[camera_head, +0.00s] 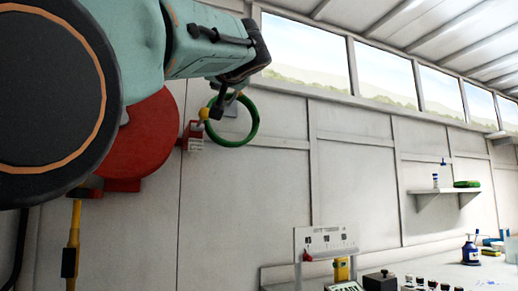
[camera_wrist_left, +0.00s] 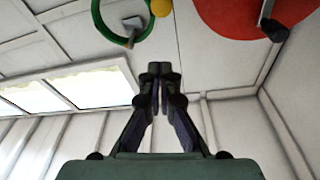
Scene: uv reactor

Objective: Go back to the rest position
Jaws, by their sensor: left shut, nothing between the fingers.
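My left gripper (camera_head: 217,108) is at the end of my arm, which comes in from the left and is raised high before the wall. Its fingers are shut with nothing between them, and the left wrist view shows the two tips together (camera_wrist_left: 160,70). My right gripper is not in view.
A red disc (camera_head: 152,145) on the wall is partly hidden by my arm; it also shows in the left wrist view (camera_wrist_left: 222,18). A wall shelf (camera_head: 440,193) is at right. A bench (camera_head: 480,272) with a blue bottle (camera_head: 470,254) and an upright panel (camera_head: 325,240) lies below.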

